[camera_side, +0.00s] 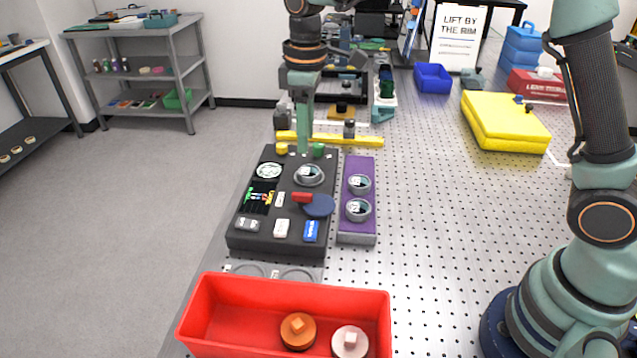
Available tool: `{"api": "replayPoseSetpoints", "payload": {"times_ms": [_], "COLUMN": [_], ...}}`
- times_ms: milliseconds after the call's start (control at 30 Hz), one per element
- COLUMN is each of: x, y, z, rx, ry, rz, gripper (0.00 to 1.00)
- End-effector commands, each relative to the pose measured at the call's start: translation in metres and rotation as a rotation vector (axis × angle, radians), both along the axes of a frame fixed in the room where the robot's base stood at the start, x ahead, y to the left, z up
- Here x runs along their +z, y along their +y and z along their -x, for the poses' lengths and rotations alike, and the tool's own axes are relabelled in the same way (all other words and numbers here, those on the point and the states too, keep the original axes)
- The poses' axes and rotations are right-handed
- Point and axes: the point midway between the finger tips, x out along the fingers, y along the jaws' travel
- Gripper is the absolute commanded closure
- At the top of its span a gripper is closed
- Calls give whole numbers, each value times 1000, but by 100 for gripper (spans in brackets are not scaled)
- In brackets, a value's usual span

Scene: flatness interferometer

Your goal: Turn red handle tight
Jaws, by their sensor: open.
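The red handle (302,197) is a small red bar on top of the dark instrument box (267,237), left of a dark blue disc (318,207) and just in front of a grey ring (309,175). Whether it joins the disc or the ring is too small to tell. My gripper (303,150) points down over the far edge of the box, behind the handle and apart from it. It is open and holds nothing visible. The gap between its fingers is hard to see from this side.
A purple block (357,227) with two rings stands right of the box. A red bin (285,290) with round knobbed pieces is in front. A yellow bar (360,140) lies behind. A yellow case (505,122) is at the right. The perforated table (430,200) is clear between.

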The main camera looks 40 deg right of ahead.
Motion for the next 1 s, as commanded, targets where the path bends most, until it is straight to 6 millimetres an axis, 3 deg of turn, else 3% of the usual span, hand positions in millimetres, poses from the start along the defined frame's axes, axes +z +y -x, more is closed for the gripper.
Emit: {"api": "replayPoseSetpoints", "payload": {"times_ms": [333,700,1000], "x": [-27,-96,-130], "y": [9,8,9], "z": [-6,-5,-6], "rx": [45,43,42], "ry": [30,31,28], "rz": [8,8,8], "gripper": [54,54,54]}}
